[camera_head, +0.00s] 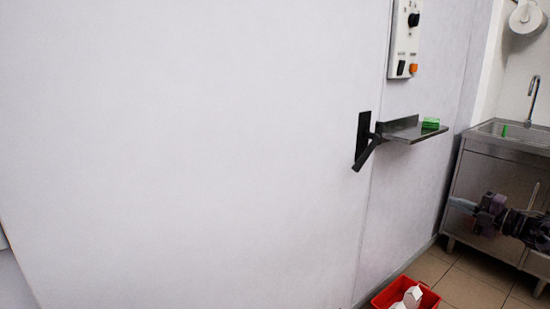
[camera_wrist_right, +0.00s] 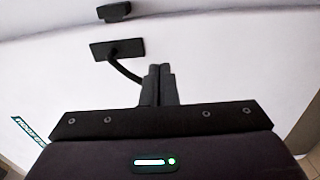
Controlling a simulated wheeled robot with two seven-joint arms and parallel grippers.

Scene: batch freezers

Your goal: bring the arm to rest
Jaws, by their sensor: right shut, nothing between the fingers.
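My right arm comes in from the right in the head view. Its gripper (camera_head: 464,205) is in front of the steel sink cabinet, to the right of the white door (camera_head: 220,150). In the right wrist view the two fingers (camera_wrist_right: 159,70) are together with nothing between them. Behind them are the dark door handle (camera_wrist_right: 122,66) and white panel; the handle also shows in the head view (camera_head: 364,142), well to the left of the gripper. My left gripper is out of view.
A small metal shelf (camera_head: 405,133) with a green item (camera_head: 431,123) juts from the wall beside the handle. A control box (camera_head: 404,40) hangs above. A red crate (camera_head: 425,299) holding white cartons (camera_head: 411,297) stands on the floor. A steel sink (camera_head: 515,132) stands at right.

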